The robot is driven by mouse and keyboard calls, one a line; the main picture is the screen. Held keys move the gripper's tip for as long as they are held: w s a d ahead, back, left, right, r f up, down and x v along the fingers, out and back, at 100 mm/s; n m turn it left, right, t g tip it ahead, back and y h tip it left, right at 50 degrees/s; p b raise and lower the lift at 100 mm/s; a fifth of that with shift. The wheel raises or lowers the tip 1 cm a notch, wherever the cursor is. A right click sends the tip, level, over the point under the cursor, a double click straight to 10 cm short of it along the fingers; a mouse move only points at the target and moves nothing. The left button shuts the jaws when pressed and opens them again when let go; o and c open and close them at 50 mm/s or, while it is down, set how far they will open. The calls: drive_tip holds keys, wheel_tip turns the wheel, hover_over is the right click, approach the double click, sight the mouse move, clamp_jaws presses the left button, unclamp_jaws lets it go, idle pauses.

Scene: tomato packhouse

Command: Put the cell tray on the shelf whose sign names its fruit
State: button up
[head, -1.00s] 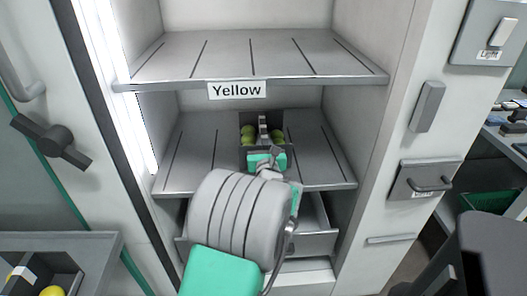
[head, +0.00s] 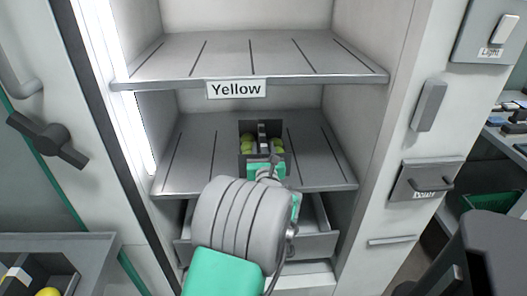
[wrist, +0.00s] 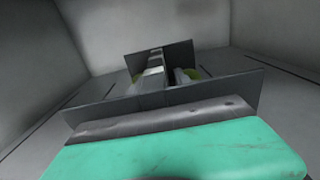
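The cell tray (head: 246,156) is a dark grey open box with a central divider and yellow-green fruits (head: 248,144) on both sides. It appears on the middle shelf (head: 190,160), near the centre; I cannot tell if its base touches fully. In the wrist view the tray's near wall (wrist: 215,95) stands just ahead of my gripper. My gripper (head: 264,166) is at the tray's front side. Its fingertips cannot be made out clearly, so its hold is unclear. A "Yellow" sign (head: 237,89) is on the front edge of the upper shelf (head: 180,60), above the tray.
The upper shelf is empty. The middle shelf is bare on both sides of the tray. A drawer (head: 318,243) lies below. Cabinet side walls bound the shelves. Another grey tray (head: 85,246) with a yellow fruit (head: 48,292) is at lower left.

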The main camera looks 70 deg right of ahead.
drive_tip(key=v, duration=1.2)
drive_tip(key=shift+r, duration=0.1)
idle(0.9)
